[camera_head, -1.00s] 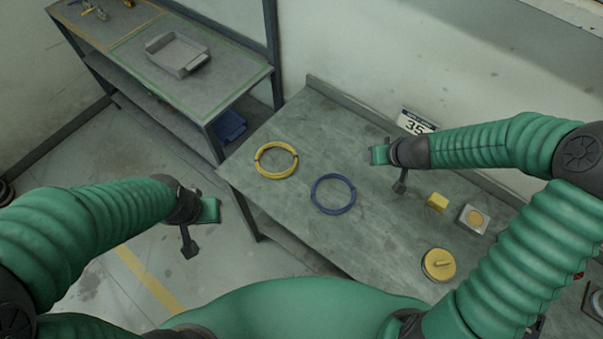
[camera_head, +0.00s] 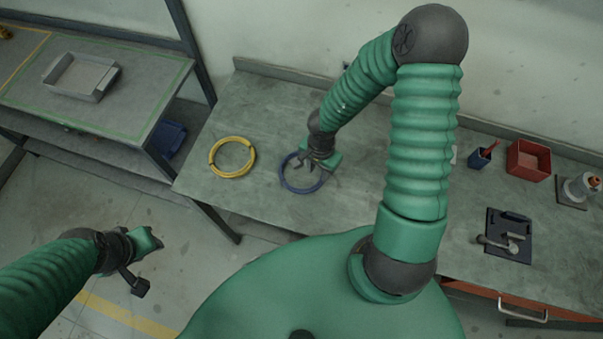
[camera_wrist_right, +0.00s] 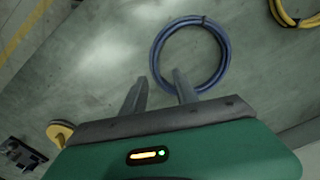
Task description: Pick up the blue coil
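The blue coil (camera_head: 287,183) lies flat on the grey-green worktable, and it also shows whole in the right wrist view (camera_wrist_right: 225,62), apart from what the gripper covers. My right gripper (camera_head: 312,168) is over the coil's right part in the head view.
A yellow coil (camera_head: 232,174) lies left of the blue one on the worktable (camera_head: 262,110). A red bin (camera_head: 528,160), a blue cup (camera_head: 481,157) and a dark plate with a metal part (camera_head: 508,236) are at the right. A shelf with a grey tray (camera_head: 80,76) stands left.

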